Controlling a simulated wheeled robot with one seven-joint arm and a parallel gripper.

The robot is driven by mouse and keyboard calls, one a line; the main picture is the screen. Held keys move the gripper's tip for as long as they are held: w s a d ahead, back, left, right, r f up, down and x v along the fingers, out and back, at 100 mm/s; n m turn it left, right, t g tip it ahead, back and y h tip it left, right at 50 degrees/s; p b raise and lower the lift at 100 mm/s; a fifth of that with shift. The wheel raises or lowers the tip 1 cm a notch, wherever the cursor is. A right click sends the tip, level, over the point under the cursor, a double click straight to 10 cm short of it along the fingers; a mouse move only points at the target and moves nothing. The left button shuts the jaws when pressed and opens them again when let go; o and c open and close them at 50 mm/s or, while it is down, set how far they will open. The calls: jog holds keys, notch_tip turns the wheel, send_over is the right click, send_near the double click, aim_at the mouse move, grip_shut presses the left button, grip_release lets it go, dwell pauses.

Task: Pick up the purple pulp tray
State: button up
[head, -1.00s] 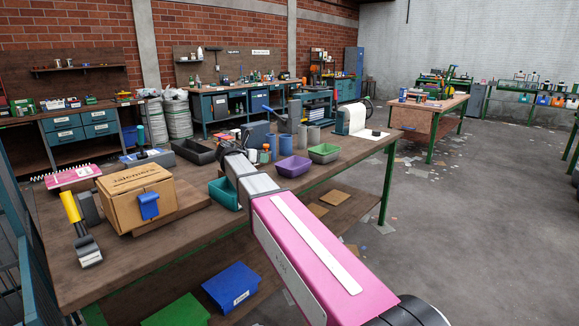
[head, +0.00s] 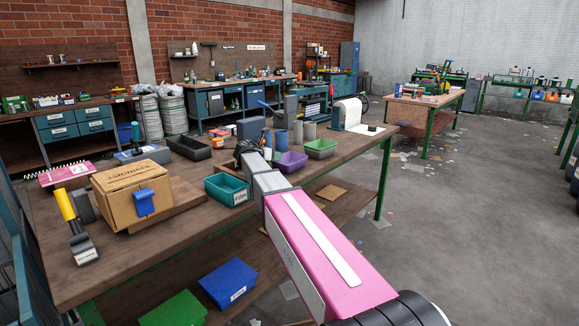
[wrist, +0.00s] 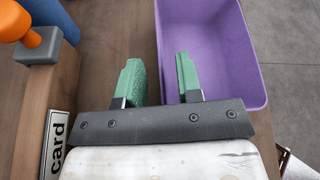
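The purple pulp tray (head: 291,163) stands upright on the long wooden workbench, just right of the end of my arm in the head view. In the wrist view the tray (wrist: 222,45) fills the upper right, its open inside facing me. My gripper (wrist: 160,80) is open with two green fingertips. The right fingertip overlaps the tray's inside and the left one is outside, so the tray's left wall lies between them in the picture. I cannot tell how far above the rim they are. In the head view the gripper (head: 246,149) is dark and small.
A teal tray (head: 227,190) is left of my arm, and a green tray (head: 320,148) is right of the purple one. A cardboard box (head: 129,193) stands at left. A block with a "card" label (wrist: 55,140) and an orange-knobbed item (wrist: 38,42) are left of my gripper.

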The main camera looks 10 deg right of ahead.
jog(key=shift+d+f, duration=0.1)
jog(key=shift+d, duration=0.05)
grip_shut()
